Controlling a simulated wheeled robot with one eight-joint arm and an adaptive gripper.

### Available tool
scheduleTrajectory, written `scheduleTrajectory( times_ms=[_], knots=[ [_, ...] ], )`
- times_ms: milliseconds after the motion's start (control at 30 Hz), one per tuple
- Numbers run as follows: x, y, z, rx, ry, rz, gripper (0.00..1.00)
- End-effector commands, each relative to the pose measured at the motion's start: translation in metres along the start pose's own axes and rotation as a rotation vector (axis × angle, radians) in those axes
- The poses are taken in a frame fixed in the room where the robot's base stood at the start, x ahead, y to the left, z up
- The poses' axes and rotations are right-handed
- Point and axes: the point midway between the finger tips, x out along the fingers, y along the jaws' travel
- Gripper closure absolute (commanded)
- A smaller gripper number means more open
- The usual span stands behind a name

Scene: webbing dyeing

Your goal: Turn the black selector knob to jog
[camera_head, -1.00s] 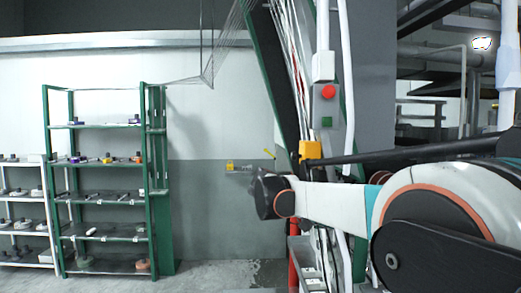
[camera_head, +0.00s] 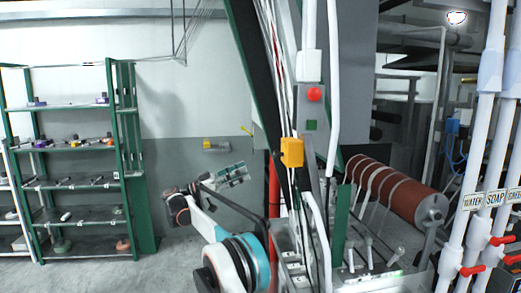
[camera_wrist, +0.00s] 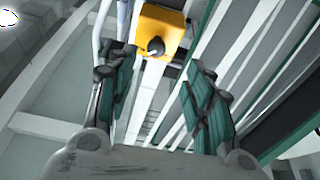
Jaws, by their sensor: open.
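A yellow box (camera_head: 292,152) is mounted on the machine's upright, below a red button and a green button. In the wrist view, the yellow box (camera_wrist: 163,30) is at the top centre. The black selector knob (camera_wrist: 156,46) is on its face; its markings are too small to read. My gripper (camera_head: 240,171) is left of the box and a little lower in the head view. In the wrist view, my gripper (camera_wrist: 158,62) has its two green-padded fingers spread wide with nothing between them. The knob appears beyond the fingertips, apart from them.
A red button (camera_head: 314,94) and a green button (camera_head: 311,125) sit above the yellow box. White pipes and strands run close beside it. A red roller (camera_head: 395,190) and labelled pipes (camera_head: 496,205) stand at right. A green shelf (camera_head: 80,183) stands at left, with clear floor before it.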

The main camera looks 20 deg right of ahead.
Motion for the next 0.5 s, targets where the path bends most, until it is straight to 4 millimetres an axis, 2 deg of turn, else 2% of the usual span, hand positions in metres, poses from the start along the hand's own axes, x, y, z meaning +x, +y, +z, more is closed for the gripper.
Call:
scheduleTrajectory(
  times_ms=[133,267,367,500],
  knots=[
    [-0.006,0.001,-0.001,0.044,0.034,0.025,0.53],
    [-0.001,0.002,-0.001,0.052,0.04,0.03,0.53],
    [0.011,0.002,-0.002,0.051,0.039,0.03,0.53],
    [0.037,0.003,-0.003,0.049,0.039,0.03,0.53]
  ],
)
